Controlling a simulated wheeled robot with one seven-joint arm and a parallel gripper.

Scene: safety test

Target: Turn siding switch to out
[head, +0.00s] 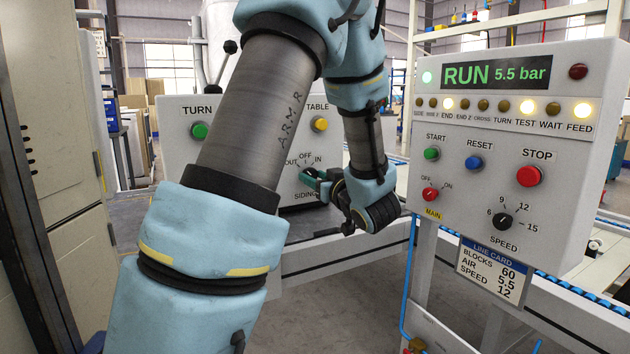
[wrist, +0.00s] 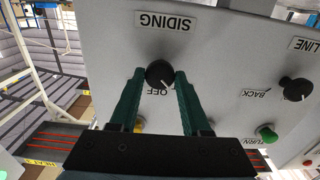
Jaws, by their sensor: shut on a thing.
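The siding switch is a black round knob (wrist: 159,73) on a pale panel, between the SIDING label and the OFF label, which show upside down in the wrist view. My gripper (wrist: 160,76) has its two green fingers on either side of this knob, shut on it. The knob's pointer is too small to read for certain; OUT and IN are hidden in the wrist view. In the head view my gripper (head: 314,177) is at the SIDING dial of the panel (head: 175,150), below the OUT, OFF and IN marks, and mostly covers the knob.
A second black knob (wrist: 294,89) marked LINE and BACK and a green button (wrist: 266,133) marked TURN are on the same panel. In the head view a yellow button (head: 320,124) is above the dial. A control box (head: 500,215) stands close at right.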

